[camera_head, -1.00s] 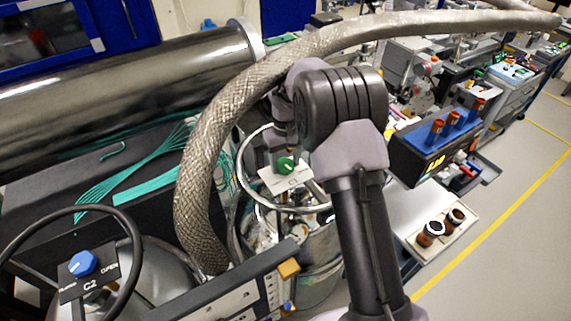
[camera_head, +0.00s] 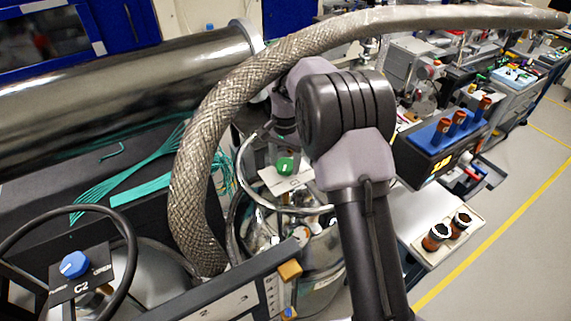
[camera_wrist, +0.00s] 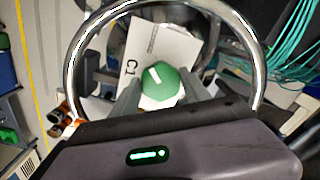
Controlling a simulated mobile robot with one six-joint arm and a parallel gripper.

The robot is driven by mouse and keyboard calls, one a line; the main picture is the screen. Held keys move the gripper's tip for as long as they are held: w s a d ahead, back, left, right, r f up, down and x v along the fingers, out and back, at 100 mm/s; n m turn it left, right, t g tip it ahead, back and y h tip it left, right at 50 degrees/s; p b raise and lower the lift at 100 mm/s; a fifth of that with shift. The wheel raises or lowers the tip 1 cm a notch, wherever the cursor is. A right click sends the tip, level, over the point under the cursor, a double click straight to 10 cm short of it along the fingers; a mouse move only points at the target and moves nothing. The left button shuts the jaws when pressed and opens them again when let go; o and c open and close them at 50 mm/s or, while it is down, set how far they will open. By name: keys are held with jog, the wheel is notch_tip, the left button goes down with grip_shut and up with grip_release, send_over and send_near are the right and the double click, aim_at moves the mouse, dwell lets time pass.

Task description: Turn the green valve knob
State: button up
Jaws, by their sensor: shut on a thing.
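The green valve knob (camera_head: 285,165) sits on a white plate (camera_head: 278,182) above a shiny metal vessel, inside a steel ring, in the head view. In the wrist view the green knob (camera_wrist: 160,84) shows a white pointer mark, and its plate (camera_wrist: 150,45) is marked C1. My gripper (camera_wrist: 158,92) is shut on the knob, with one finger on each side of it. In the head view my wrist hides part of the gripper, just above the knob.
The steel ring (camera_wrist: 73,62) surrounds the knob and passes close to my gripper. A thick braided hose (camera_head: 195,165) arches over at the left. A blue knob (camera_head: 74,264) marked C2 is at lower left. A tray with brown jars (camera_head: 437,236) stands at the right.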

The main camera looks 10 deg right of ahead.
aim_at(285, 165)
jog(key=shift+m+b, duration=0.35)
jog(key=shift+m, duration=1.15)
jog(key=o, duration=1.4)
jog(key=shift+r, duration=0.1)
notch_tip(285, 165, up, 17)
jog(key=p, duration=0.3)
jog(key=shift+r, duration=0.15)
